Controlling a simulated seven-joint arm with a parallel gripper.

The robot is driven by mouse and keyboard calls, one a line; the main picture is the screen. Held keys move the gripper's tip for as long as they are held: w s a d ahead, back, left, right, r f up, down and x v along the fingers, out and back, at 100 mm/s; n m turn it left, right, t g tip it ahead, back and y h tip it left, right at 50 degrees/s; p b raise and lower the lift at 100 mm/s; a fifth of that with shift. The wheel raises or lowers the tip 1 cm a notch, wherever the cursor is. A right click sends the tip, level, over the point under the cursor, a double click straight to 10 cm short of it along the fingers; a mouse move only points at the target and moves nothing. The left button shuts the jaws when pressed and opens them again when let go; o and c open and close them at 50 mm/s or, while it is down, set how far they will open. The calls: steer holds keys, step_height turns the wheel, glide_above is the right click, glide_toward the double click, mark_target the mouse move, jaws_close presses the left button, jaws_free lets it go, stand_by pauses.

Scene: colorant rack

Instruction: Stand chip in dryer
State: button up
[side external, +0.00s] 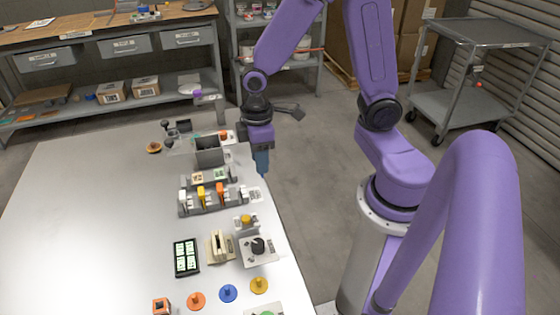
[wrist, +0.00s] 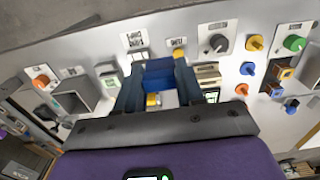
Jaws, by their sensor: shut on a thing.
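My gripper (side external: 262,160) is above the table's right edge in the side view, beside the grey box and apart from the table. In the wrist view my gripper (wrist: 158,85) is shut on a blue piece (wrist: 160,72), which looks like the chip. In the side view the chip cannot be told apart from the blue fingers. A cream slotted holder (side external: 219,246), possibly the dryer, stands nearer the camera; it also shows in the wrist view (wrist: 207,75), right of the fingers. A dark grey open box (side external: 209,150) stands near my gripper; it also shows in the wrist view (wrist: 75,92).
A rack with white, yellow and orange parts (side external: 205,196) stands between the grey box and cream holder. A black dial (side external: 258,245), a black panel (side external: 186,257) and several coloured pegs crowd the near right side. The table's left side (side external: 80,230) is clear.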

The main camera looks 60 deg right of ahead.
steer(key=w+d+f, duration=0.1)
steer(key=w+d, duration=0.2)
steer(key=w, duration=0.5)
steer(key=w+d+f, duration=0.2)
steer(key=w+d, duration=0.1)
steer(key=w, duration=0.6)
steer(key=w+d+f, duration=0.1)
steer(key=w+d, duration=0.3)
steer(key=w, duration=0.5)
steer(key=shift+f, duration=0.25)
steer(key=shift+s+f, duration=0.1)
steer(key=shift+f, duration=2.6)
steer(key=shift+f, duration=1.35)
